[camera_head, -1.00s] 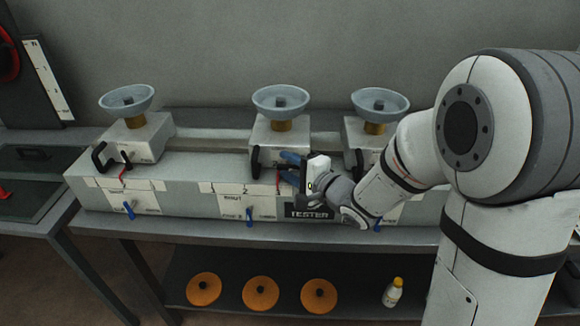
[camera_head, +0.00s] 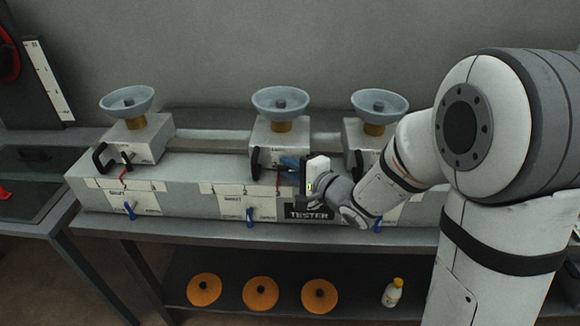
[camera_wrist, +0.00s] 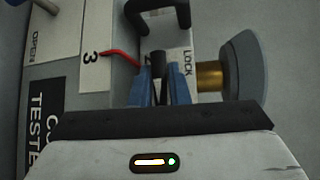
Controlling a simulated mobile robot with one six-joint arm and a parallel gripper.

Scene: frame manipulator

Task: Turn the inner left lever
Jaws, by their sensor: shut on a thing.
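My gripper (camera_head: 285,163) is at the front of the middle tester unit (camera_head: 275,140). In the wrist view its two blue fingers (camera_wrist: 158,88) are shut on a dark, upright lever grip (camera_wrist: 159,72). A red pointer (camera_wrist: 120,56) shows beside the grip in the wrist view, and a red piece (camera_head: 278,178) shows below the fingers in the head view. The labels "LOCK" (camera_wrist: 186,62) and "OPEN" (camera_wrist: 38,45) are near it. The lever's base is partly hidden by the fingers. Another red lever (camera_head: 123,173) is on the left unit, apart from my gripper.
A black handle (camera_head: 255,162) stands close to the fingers; it also shows in the wrist view (camera_wrist: 155,14). Grey-blue bowls (camera_head: 280,101) top the units. Small blue levers (camera_head: 250,215) line the front. Orange discs (camera_head: 262,293) and a bottle (camera_head: 392,292) are on the shelf below.

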